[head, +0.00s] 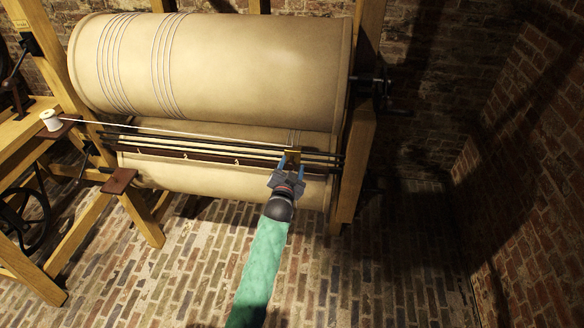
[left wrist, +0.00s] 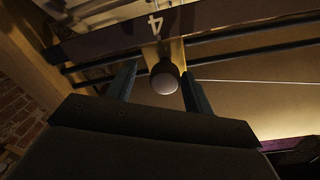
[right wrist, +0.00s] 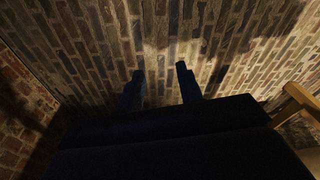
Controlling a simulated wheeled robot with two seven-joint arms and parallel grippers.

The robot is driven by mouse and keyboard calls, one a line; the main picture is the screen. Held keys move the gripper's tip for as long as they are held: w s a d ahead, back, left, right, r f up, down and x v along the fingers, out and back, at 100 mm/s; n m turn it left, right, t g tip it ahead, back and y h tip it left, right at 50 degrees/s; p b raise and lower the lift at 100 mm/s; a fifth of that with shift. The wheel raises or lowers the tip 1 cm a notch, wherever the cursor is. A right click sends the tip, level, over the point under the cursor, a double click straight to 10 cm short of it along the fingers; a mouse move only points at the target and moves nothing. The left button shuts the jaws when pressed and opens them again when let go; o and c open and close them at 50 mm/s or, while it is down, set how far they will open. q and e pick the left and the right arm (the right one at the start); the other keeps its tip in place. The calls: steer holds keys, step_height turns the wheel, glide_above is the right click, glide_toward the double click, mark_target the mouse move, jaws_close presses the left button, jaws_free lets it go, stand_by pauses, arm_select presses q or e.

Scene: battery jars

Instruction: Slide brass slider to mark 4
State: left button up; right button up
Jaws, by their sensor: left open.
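The brass slider (head: 292,154) sits near the right end of the dark rails in front of the large drum. A white mark 4 (left wrist: 156,24), upside down, is on the dark scale strip (left wrist: 105,40) in line with the slider. My left gripper (head: 284,163) is open, its fingers on either side of the knob with gaps visible. My right gripper (right wrist: 158,72) is open and empty above the brick floor; it is out of the head view.
The large cream drum (head: 225,62) with wire windings stands behind the rails. A wooden post (head: 357,130) rises just right of the slider. A white thread runs from a spool (head: 50,120) at the left towards the slider. Brick floor (head: 400,270) is clear at right.

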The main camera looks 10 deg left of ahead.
arm_select(q)
steer(key=shift+s+f, duration=0.15)
steer(key=shift+s, duration=0.1)
steer(key=s+b, duration=0.2)
steer(key=s, duration=0.5)
steer(key=shift+a, duration=0.2)
arm_select(e)
step_height(320, 180, up, 9)
steer(key=shift+a, duration=0.45)
arm_select(q)
steer(key=shift+s, duration=0.1)
steer(key=s+a+f+n+g, duration=0.2)
steer(key=s+f+n+g, duration=0.2)
steer(key=s+f+g, duration=0.5)
steer(key=s+a+f+g, duration=0.1)
steer(key=s+f+g, duration=0.1)
steer(key=s+f, duration=0.4)
steer(key=s+a+f+g, duration=0.1)
steer(key=s+f+g, duration=0.2)
steer(key=s, duration=1.1)
steer(key=s+a+f+g, duration=0.2)
steer(key=s+f, duration=0.7)
steer(key=s, duration=0.1)
steer(key=shift+s+g+y, duration=0.3)
steer(key=shift+s, duration=0.1)
arm_select(e)
steer(key=shift+w, duration=0.1)
